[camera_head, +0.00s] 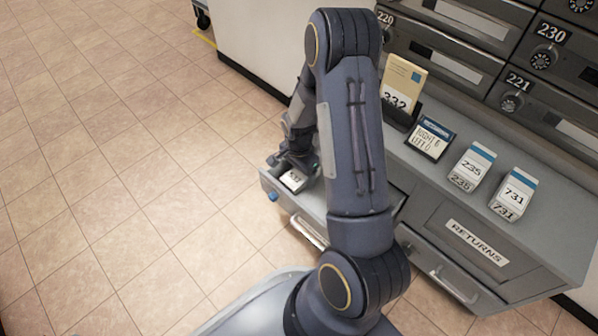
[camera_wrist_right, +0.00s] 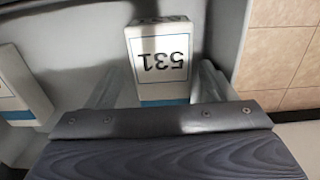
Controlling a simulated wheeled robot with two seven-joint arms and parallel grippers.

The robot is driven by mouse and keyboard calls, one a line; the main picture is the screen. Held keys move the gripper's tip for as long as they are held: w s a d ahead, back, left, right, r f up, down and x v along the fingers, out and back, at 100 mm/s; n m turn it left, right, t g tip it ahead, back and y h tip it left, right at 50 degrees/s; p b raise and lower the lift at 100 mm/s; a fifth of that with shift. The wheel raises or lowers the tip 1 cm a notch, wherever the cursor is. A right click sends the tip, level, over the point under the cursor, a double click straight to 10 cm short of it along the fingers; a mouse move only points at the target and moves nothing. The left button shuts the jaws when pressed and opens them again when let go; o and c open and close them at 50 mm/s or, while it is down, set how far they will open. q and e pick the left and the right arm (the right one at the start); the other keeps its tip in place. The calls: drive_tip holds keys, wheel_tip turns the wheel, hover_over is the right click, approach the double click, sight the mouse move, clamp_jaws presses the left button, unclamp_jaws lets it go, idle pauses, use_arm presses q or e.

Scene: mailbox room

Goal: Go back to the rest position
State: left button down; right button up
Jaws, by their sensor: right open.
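My right gripper (camera_head: 297,163) is at the left end of the grey counter, low over an open drawer (camera_head: 312,208). It is open. A small white box (camera_head: 294,180) is in that drawer just below the gripper. In the right wrist view the box (camera_wrist_right: 160,52) reads 531, upside down, with a blue band at its lower end. It stands between the two spread fingers, with a visible gap to each. My right arm hides part of the drawer and counter. My left gripper is not in view.
On the counter are a yellow 332 box (camera_head: 402,84) in a dark holder, a small sign (camera_head: 431,137), and white boxes 235 (camera_head: 473,167) and 731 (camera_head: 513,194). Numbered mailboxes (camera_head: 535,62) stand behind. A RETURNS front (camera_head: 476,243) is at right. The tiled floor (camera_head: 110,170) at left is clear.

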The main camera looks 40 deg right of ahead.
wheel_tip(320, 180, up, 7)
drive_tip(key=p, duration=0.3)
drive_tip(key=shift+w, duration=0.15)
drive_tip(key=shift+a+r, duration=0.1)
drive_tip(key=shift+r, duration=0.4)
drive_tip(key=s+a+r+n+t+y, duration=0.1)
drive_tip(key=s+a+r+n+t, duration=0.2)
drive_tip(key=r, duration=0.5)
drive_tip(key=s+a+r+n+y, duration=0.1)
drive_tip(key=s+a+r+n, duration=0.2)
drive_tip(key=r, duration=0.5)
drive_tip(key=s+a+r+n+t+y, duration=0.2)
drive_tip(key=s+a+r+n+t, duration=0.1)
drive_tip(key=s+a+r+n, duration=0.55)
drive_tip(key=s+r+p, duration=0.3)
drive_tip(key=r+p, duration=3.4)
drive_tip(key=p, duration=0.2)
drive_tip(key=shift+a+n, duration=0.35)
drive_tip(key=shift+n, duration=0.1)
drive_tip(key=shift+f, duration=0.1)
